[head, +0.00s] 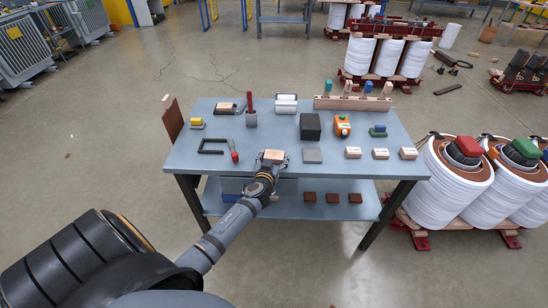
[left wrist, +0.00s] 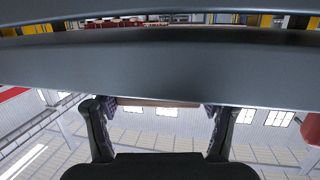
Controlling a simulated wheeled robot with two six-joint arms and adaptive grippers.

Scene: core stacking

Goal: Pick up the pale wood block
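The pale wood block (head: 273,154) is at the front edge of the blue-grey table (head: 240,164), in the head view. My left gripper (head: 271,159) is there with its fingers on either side of the block. In the left wrist view, a thin brownish edge of the block (left wrist: 158,102) spans between the two fingertips, which appear to touch its ends. The gripper is shut on it. Whether the block still touches the tabletop cannot be told. My right gripper is in neither view.
A grey square (head: 312,155) and pale blocks (head: 353,152) lie right of the gripper. A black box (head: 310,127) stands behind. A black frame (head: 212,146) and a red-handled tool (head: 234,151) lie to the left. Brown blocks (head: 332,198) rest on the lower shelf.

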